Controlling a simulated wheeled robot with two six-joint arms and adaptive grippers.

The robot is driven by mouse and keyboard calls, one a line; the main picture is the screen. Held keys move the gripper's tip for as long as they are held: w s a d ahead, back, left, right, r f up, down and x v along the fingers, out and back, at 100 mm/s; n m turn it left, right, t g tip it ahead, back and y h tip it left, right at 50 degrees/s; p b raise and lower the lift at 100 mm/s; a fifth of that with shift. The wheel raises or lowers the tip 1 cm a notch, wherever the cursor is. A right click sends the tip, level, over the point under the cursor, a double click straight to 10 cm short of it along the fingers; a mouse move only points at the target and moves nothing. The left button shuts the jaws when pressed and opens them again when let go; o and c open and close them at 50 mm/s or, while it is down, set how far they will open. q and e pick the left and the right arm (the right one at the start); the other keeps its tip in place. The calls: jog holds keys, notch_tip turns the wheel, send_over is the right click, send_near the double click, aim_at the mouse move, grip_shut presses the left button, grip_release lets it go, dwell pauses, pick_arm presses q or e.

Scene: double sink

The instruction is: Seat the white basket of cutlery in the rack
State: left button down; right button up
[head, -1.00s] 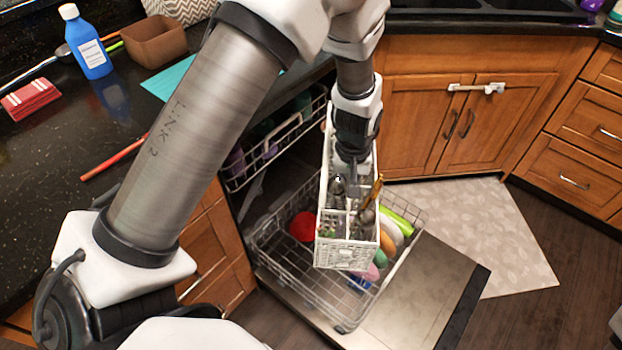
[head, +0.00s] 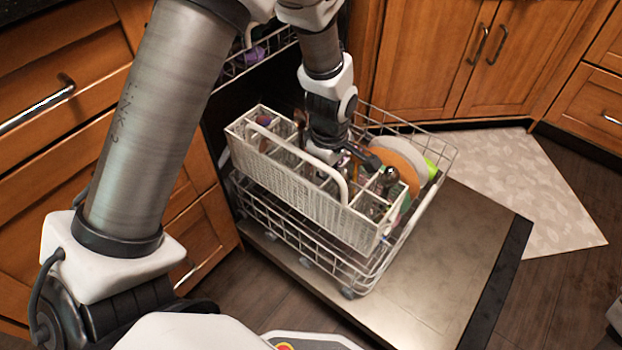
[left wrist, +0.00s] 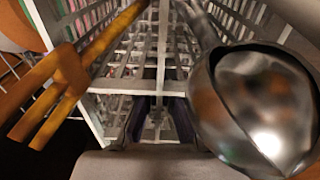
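The white cutlery basket (head: 285,170), long with a looped handle, lies lengthwise along the near left side of the lower rack (head: 350,284). It looks roughly level; whether its bottom touches the rack is hidden. My left gripper (head: 346,160) reaches into the basket from above, its fingertips largely hidden. In the left wrist view its dark fingers are low in the basket's lattice (left wrist: 135,52) and seem closed on a white part. A wooden fork (left wrist: 85,62) and a metal ladle (left wrist: 255,105) flank them. My right gripper is not in view.
Plates, an orange one (head: 397,165) among them, stand in the rack behind the basket. The open dishwasher door (head: 450,255) lies under the rack. The upper rack (head: 255,62) is above left. Wooden cabinets (head: 430,60) stand behind, and a mat (head: 530,190) lies on the floor right.

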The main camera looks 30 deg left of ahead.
pick_arm(q)
notch_tip(320, 180, down, 18)
jog(key=b, duration=1)
jog(key=shift+b, duration=0.3)
jog(key=shift+r, duration=0.1)
jog(key=c, duration=1.3)
grip_release()
notch_tip(320, 180, up, 12)
jog(key=p, duration=0.8)
